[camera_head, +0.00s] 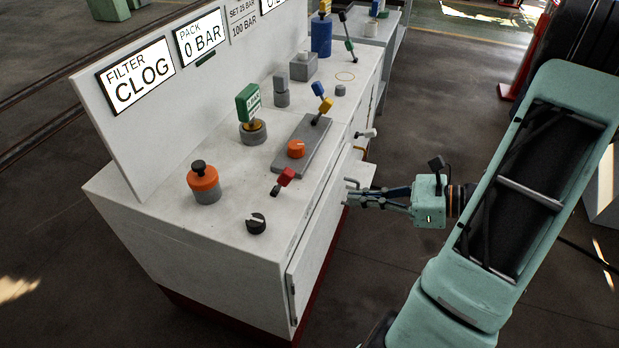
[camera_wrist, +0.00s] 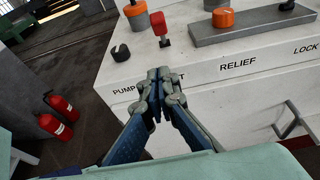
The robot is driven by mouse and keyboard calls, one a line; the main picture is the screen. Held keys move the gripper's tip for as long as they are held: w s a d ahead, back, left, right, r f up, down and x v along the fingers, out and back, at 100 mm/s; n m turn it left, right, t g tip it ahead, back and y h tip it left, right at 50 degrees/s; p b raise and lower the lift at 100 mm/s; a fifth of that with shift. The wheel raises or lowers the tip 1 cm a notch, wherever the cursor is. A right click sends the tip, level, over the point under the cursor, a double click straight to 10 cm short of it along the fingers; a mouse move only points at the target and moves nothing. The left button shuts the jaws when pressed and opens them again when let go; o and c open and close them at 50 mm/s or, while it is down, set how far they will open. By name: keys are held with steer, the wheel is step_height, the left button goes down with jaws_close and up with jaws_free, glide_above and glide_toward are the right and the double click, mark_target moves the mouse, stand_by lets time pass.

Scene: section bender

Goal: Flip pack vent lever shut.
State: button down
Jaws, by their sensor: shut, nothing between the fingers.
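A small lever with a red grip (camera_head: 287,176) stands tilted near the front edge of the white bench top; in the wrist view the red lever (camera_wrist: 158,24) rises just beyond my fingertips. My gripper (camera_head: 352,198) is shut and empty, in front of the bench and to the right of the red lever in the head view. The wrist view shows the closed fingertips (camera_wrist: 157,76) apart from the lever.
A black knob (camera_head: 256,223) and an orange-topped knob (camera_head: 204,182) stand left of the lever. A grey plate (camera_head: 318,146) with an orange dial lies to its right. Bench-front handles (camera_wrist: 287,122) stick out. Red extinguishers (camera_wrist: 55,115) stand at left.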

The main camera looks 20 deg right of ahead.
steer(key=shift+w+d, duration=0.15)
steer(key=shift+d, duration=0.1)
steer(key=b, duration=0.1)
glide_toward(282, 183)
steer(key=w+a+f, duration=0.2)
steer(key=f, duration=0.1)
steer(key=shift+w+a+f, duration=0.1)
steer(key=shift+w+a, duration=0.1)
steer(key=shift+w, duration=0.2)
steer(key=shift+w+a, duration=0.25)
steer(key=shift+a, duration=0.05)
steer(key=shift+r, duration=0.35)
